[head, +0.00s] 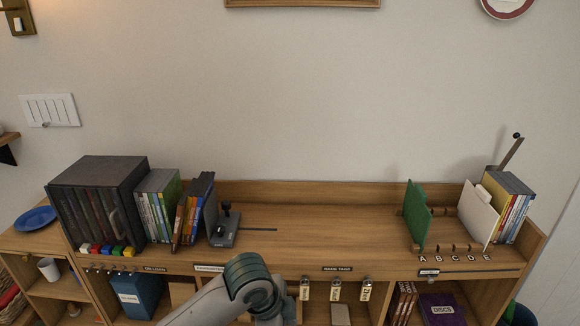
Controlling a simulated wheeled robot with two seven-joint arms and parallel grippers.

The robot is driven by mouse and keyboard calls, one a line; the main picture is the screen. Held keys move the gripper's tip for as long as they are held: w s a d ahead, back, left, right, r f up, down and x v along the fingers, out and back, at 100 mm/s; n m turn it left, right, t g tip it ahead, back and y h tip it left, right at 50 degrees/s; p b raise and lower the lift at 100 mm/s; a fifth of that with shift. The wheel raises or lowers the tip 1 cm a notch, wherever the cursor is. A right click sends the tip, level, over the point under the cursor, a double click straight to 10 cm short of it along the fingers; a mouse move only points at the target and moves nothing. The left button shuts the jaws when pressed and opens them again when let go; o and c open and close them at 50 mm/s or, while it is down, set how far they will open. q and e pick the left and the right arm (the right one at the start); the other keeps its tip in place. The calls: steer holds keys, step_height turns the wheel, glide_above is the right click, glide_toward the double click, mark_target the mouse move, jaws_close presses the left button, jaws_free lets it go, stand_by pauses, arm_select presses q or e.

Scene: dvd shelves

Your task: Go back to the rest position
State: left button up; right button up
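One of my arms shows at the bottom centre of the head view, in front of the shelf unit (320,215). It rises from the lower left to a rounded dark green-grey joint and bends down out of the frame. No gripper fingers show in this view. Whether either gripper holds anything cannot be seen. The arm hides part of the shelf's front edge and lower compartments.
The shelf top holds a dark case (98,200), several upright DVDs (158,207), a grey sliding bookend (224,228), a green divider (415,212) and a white divider (478,212). The middle of the top is clear. A blue plate (35,218) lies far left.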

arm_select(q)
steer(key=s+a+f+n+t+y, duration=0.1)
steer(key=s+a+f+n+y, duration=0.1)
steer(key=s+a+f+n, duration=0.8)
steer(key=s+a+f+n+t+y, duration=0.1)
steer(key=s+a+f+n, duration=0.4)
steer(key=s+a, duration=0.85)
step_height(320, 180, down, 30)
steer(key=s+d+n+g+b, duration=0.1)
steer(key=s+g+b, duration=0.1)
steer(key=s, duration=0.1)
steer(key=s+a+f+g+b, duration=0.1)
steer(key=s+a+f+b, duration=0.1)
steer(key=s+f, duration=1.6)
steer(key=shift+a+f, duration=0.45)
steer(key=shift+f, duration=0.35)
